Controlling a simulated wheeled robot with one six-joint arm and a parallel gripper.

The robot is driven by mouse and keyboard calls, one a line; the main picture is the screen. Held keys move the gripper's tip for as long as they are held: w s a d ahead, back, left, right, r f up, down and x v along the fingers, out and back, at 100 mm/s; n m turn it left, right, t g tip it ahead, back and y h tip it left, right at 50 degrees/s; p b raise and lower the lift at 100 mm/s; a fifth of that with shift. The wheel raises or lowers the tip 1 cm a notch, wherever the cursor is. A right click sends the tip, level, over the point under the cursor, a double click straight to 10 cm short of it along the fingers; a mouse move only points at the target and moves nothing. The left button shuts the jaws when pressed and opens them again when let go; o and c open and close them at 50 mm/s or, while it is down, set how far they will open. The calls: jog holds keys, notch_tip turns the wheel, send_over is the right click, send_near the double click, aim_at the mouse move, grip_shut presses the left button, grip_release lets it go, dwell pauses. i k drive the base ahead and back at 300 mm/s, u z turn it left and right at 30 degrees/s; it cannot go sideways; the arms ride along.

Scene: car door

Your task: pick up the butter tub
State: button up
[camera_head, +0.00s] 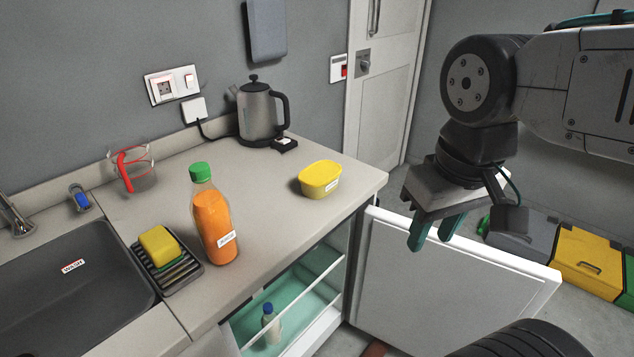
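The butter tub (320,179) is a yellow, rounded oblong tub with a small white label. It sits on the grey countertop (270,230) near its right end. My gripper (437,231) hangs to the right of the tub, beyond the counter edge, in front of the open white fridge door. Its teal fingers point down. Two teal fingers show near each other and another teal part shows further right, so the gap between the fingertips is hard to judge. Nothing is seen held in it.
An orange juice bottle (213,222), a sponge (158,243) on a rack and a kettle (260,112) stand on the counter. A measuring jug (135,172) and the sink (70,285) are at left. The open fridge door (445,290) juts out below the counter.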

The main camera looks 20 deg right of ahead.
aim_at(320, 178)
jog(key=k, duration=0.45)
jog(key=z, duration=1.6)
jog(key=i, duration=0.8)
jog(key=u, duration=0.9)
